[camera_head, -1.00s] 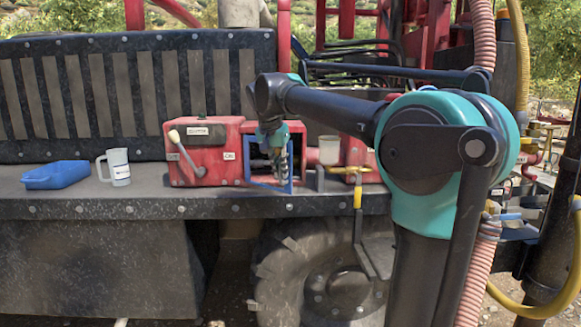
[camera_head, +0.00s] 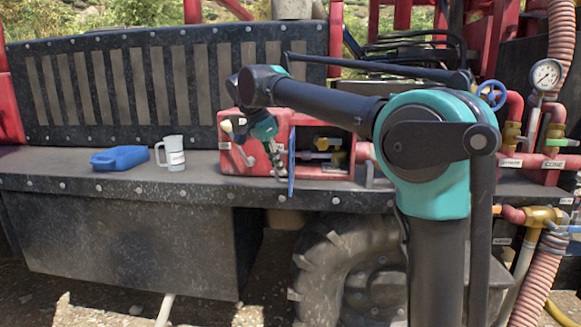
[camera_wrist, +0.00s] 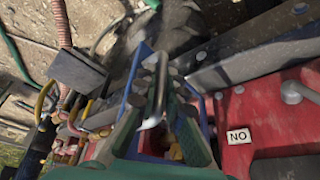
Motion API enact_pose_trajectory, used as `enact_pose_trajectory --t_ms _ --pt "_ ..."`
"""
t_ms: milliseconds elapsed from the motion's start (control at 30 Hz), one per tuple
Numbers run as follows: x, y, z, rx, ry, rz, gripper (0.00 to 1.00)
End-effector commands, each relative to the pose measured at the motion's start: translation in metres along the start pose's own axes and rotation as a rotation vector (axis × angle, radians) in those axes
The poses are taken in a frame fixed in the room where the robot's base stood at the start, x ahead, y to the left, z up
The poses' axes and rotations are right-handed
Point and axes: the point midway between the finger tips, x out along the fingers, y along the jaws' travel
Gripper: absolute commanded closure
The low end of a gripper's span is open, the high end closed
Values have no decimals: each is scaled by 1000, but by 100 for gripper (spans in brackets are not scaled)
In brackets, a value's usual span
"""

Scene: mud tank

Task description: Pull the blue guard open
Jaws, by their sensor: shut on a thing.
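The blue guard (camera_head: 291,162) stands upright at the front of a red box (camera_head: 236,158) on the dark deck. It shows nearly edge-on in the head view, swung out from the box's opening, where brass fittings (camera_head: 322,144) show. My gripper (camera_head: 277,165) is at the guard's left side, shut on it. In the wrist view the blue frame (camera_wrist: 138,72) of the guard lies behind and around my fingers (camera_wrist: 160,85), with a bright metal rod between them. The exact grip contact is partly hidden.
Red pipes, a pressure gauge (camera_head: 546,74) and a blue valve wheel (camera_head: 491,94) are at the right. A lever sits on the box's front, close to my gripper.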

Motion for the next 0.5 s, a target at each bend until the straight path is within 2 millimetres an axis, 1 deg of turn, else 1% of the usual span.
enact_pose_trajectory --t_ms 33,200,500 --pt "-2 -2 5 -4 -5 2 100" --pt "-4 -10 12 -6 -6 2 100" --pt "-5 -13 15 -6 -7 2 100"
